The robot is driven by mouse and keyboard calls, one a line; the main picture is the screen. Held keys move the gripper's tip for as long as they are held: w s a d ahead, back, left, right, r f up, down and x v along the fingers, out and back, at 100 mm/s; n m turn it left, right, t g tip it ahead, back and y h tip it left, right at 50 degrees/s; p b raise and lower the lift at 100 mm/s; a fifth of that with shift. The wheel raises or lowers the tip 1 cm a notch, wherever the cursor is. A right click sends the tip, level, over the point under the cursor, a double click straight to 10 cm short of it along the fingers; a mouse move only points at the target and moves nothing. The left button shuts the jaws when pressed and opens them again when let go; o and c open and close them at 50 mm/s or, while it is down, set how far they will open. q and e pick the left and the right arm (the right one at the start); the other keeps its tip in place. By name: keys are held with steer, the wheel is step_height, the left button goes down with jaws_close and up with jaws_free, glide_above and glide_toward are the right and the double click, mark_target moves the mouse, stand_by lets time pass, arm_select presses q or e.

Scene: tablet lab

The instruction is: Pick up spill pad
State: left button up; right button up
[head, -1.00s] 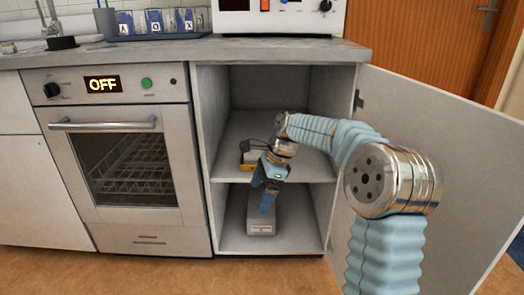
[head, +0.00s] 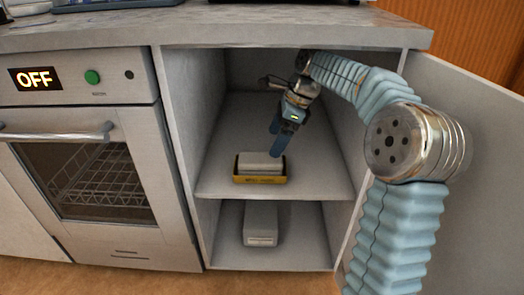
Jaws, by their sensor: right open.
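A pale grey-white pad-like block (head: 259,162) sits in a shallow yellow and black tray (head: 260,180) on the upper shelf of the open cabinet. A similar pale box-shaped item (head: 261,222) lies on the cabinet floor below. I cannot tell from looks alone which of them is the spill pad. My right gripper (head: 277,150) is open and empty, its blue fingers pointing down just above the right part of the block in the tray. I cannot tell whether a fingertip touches it. My left gripper is out of view.
The cabinet's side walls, shelf (head: 315,183) and worktop (head: 220,30) enclose my right arm. The open door (head: 465,180) stands to the right. An oven (head: 95,170) marked OFF is on the left. The shelf is clear around the tray.

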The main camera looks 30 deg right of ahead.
mark_target(265, 157)
steer(key=shift+w+d+f, duration=0.1)
steer(key=shift+w, duration=0.15)
steer(key=shift+w+f, duration=0.15)
steer(key=shift+f, duration=0.25)
steer(key=b+x, duration=0.2)
steer(key=x, duration=0.4)
steer(key=shift+w+f+b, duration=0.1)
steer(key=shift+f+b, duration=0.1)
steer(key=shift+b, duration=0.2)
steer(key=c, duration=1.1)
